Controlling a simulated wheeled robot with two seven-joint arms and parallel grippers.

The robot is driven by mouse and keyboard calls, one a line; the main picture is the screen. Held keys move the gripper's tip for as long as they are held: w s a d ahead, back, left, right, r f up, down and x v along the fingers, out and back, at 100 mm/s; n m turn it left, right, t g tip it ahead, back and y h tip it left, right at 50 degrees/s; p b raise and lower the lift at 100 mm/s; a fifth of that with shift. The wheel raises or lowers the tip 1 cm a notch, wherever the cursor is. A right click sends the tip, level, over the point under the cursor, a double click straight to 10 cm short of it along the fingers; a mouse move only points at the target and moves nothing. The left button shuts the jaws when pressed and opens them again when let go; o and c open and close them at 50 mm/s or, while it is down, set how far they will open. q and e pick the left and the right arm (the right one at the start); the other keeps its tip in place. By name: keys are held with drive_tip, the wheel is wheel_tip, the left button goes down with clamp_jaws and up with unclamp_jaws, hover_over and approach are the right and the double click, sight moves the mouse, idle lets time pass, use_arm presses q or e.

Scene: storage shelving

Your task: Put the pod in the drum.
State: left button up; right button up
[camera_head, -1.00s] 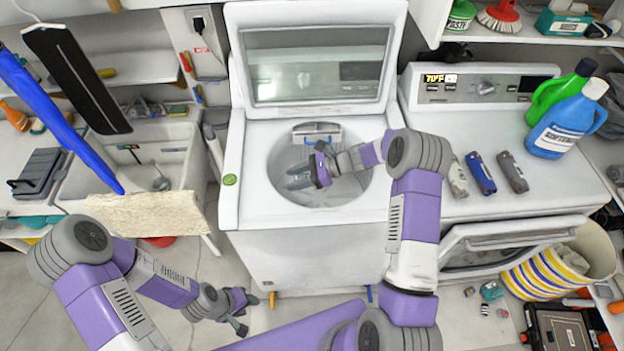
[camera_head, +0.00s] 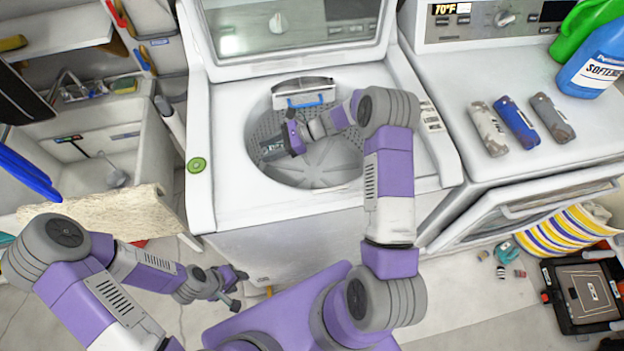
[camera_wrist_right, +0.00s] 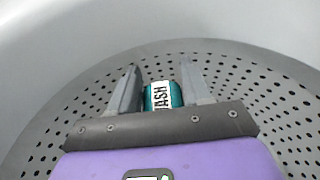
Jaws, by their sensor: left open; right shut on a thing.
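The teal pod (camera_wrist_right: 162,97) with a white "WASH" label is between the two fingers of my right gripper (camera_wrist_right: 157,90) in the right wrist view. In the head view my right gripper (camera_head: 274,148) reaches down inside the open drum (camera_head: 335,160) of the white washer, towards its left side. Its fingers are shut on the pod, which is mostly hidden there. The perforated drum wall (camera_wrist_right: 270,110) surrounds the gripper in the wrist view. I cannot tell whether the pod touches the drum. My left gripper (camera_head: 238,290) is open and empty, low in front of the washer.
The washer lid (camera_head: 290,30) stands raised behind the drum. Several rolled cloths (camera_head: 516,122) and a blue softener bottle (camera_head: 595,62) sit on the dryer to the right. A striped basket (camera_head: 560,235) and a black case (camera_head: 585,290) are on the floor.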

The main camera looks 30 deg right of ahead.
wheel_tip(320, 180, down, 12)
drive_tip(key=b, duration=0.4)
drive_tip(key=shift+w+f, duration=0.1)
drive_tip(key=shift+f, duration=0.1)
use_arm(q)
wheel_tip(320, 180, down, 5)
drive_tip(key=shift+r, duration=0.1)
use_arm(e)
drive_tip(key=shift+r, duration=0.15)
use_arm(q)
drive_tip(key=shift+f+b, duration=0.55)
drive_tip(key=shift+f, duration=0.15)
use_arm(e)
drive_tip(key=shift+f, duration=0.65)
drive_tip(key=o, duration=1)
use_arm(q)
drive_tip(key=shift+r, duration=0.1)
use_arm(e)
drive_tip(key=shift+o, duration=0.2)
drive_tip(key=shift+r+p, duration=0.65)
use_arm(q)
wheel_tip(320, 180, up, 2)
drive_tip(key=shift+r+p, duration=0.2)
drive_tip(key=shift+p, duration=0.45)
use_arm(e)
drive_tip(key=v, duration=0.7)
drive_tip(key=shift+d, duration=0.25)
